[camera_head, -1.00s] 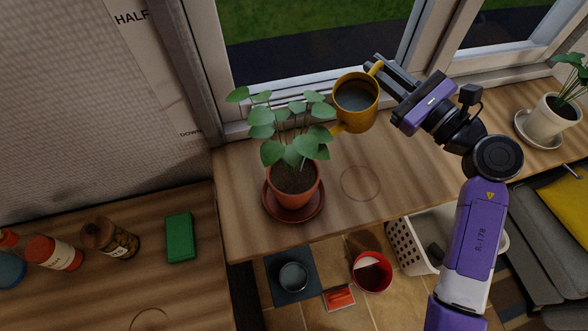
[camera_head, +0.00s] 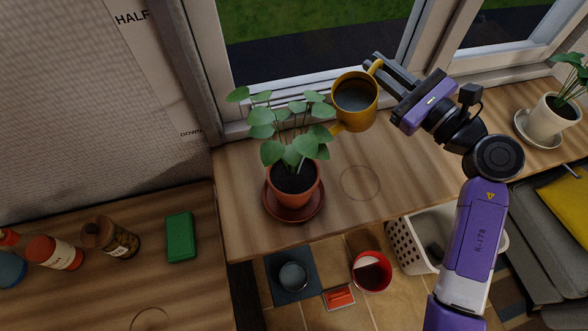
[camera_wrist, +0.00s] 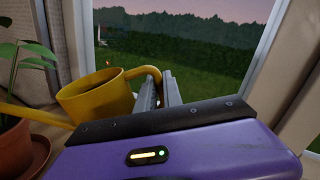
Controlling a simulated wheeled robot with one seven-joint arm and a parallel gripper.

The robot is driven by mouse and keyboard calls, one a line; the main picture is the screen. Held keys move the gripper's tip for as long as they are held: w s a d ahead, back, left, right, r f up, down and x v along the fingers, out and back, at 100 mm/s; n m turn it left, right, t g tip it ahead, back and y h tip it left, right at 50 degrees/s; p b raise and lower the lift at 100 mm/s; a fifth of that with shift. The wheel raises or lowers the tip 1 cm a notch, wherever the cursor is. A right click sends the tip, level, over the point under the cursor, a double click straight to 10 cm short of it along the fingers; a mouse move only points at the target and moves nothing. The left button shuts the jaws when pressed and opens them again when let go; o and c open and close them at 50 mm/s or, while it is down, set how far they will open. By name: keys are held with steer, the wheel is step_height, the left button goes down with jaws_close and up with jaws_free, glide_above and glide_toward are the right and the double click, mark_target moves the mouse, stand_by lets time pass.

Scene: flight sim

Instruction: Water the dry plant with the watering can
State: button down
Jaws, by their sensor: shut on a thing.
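The yellow watering can (camera_head: 352,113) is held by its handle in my gripper (camera_head: 376,66), above the wooden sill. Its spout points down-left toward the leafy plant (camera_head: 292,133). Dark water or a dark inside shows in its opening. The plant stands upright in a terracotta pot (camera_head: 293,192) on a saucer (camera_head: 308,214); its soil (camera_head: 294,177) looks dark. In the wrist view the can (camera_wrist: 97,100) hangs at the fingers (camera_wrist: 160,88), with the pot (camera_wrist: 14,148) at lower left. No water stream is clearly visible now.
Another plant in a white pot (camera_head: 548,122) stands at the sill's right end. A ring mark (camera_head: 360,183) lies on the bare sill (camera_head: 400,180). The window frame (camera_head: 300,91) is close behind the can. Bottles and a green block (camera_head: 180,237) are on the left counter.

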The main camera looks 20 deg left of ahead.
steer(key=shift+r, duration=0.15)
steer(key=w+f+m+b, duration=0.1)
steer(key=f, duration=0.1)
steer(key=d+f+m+b, duration=0.1)
steer(key=f, duration=0.2)
steer(key=w+f+b, duration=0.1)
steer(key=f, duration=0.2)
steer(key=shift+w+d+m+h, duration=0.15)
steer(key=shift+w+m+h, duration=0.2)
steer(key=shift+m+h, duration=0.05)
steer(key=shift+m, duration=0.9)
steer(key=r+p, duration=0.2)
steer(key=w+r+p, duration=0.1)
steer(key=r+p, duration=0.2)
steer(key=shift+d+p, duration=0.1)
steer(key=shift+p, duration=0.2)
